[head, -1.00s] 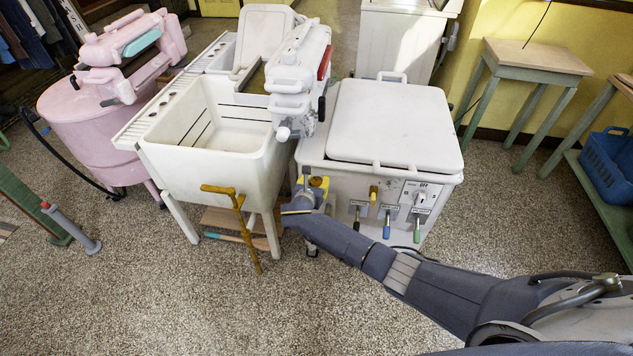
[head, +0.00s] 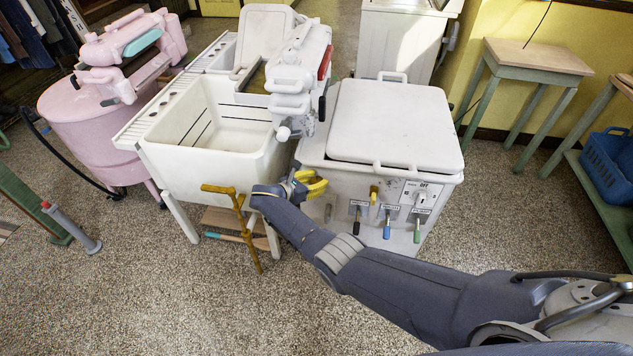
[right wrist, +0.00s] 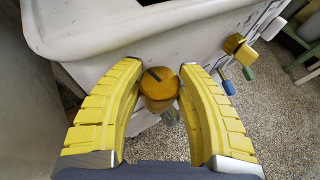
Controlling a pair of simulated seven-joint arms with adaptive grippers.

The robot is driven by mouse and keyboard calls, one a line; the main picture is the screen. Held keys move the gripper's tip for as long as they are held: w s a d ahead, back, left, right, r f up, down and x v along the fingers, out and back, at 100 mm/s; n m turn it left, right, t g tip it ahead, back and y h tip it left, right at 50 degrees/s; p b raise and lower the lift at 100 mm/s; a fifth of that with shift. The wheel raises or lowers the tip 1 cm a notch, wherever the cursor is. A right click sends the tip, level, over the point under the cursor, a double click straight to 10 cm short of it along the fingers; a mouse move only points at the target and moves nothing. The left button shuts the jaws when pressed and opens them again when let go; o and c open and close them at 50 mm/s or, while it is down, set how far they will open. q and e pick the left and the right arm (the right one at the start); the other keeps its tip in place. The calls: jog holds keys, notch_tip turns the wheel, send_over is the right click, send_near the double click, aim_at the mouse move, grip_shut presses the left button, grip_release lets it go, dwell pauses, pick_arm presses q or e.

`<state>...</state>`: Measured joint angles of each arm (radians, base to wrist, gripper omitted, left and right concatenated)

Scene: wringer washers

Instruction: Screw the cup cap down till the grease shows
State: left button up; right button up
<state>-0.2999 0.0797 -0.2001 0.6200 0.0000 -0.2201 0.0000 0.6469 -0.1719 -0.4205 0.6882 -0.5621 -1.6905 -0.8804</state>
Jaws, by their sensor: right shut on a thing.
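The cup cap (right wrist: 160,82) is a round, brass-yellow cap with a dark line across its top, in the middle of the right wrist view. It sits on a paler cup body by the white washer's (head: 395,125) side. My right gripper (head: 318,184) has yellow ribbed fingers; in the right wrist view the fingertips (right wrist: 160,72) are on either side of the cap, shut on it. In the head view the gripper hides the cap at the washer's front left corner. I see no grease. My left gripper is not in view.
A cream double tub (head: 215,165) stands left of the washer, with a brown stick (head: 238,215) at its front. Blue (head: 387,226), green and dark levers and a yellow knob (head: 374,194) line the washer's front. The speckled floor in front is mostly clear.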

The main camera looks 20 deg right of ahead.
aim_at(317, 180)
jog(key=shift+d+r, duration=0.1)
jog(key=shift+d, duration=0.05)
dwell(0.3)
jog(key=o, duration=0.9)
jog(key=shift+r, duration=4.95)
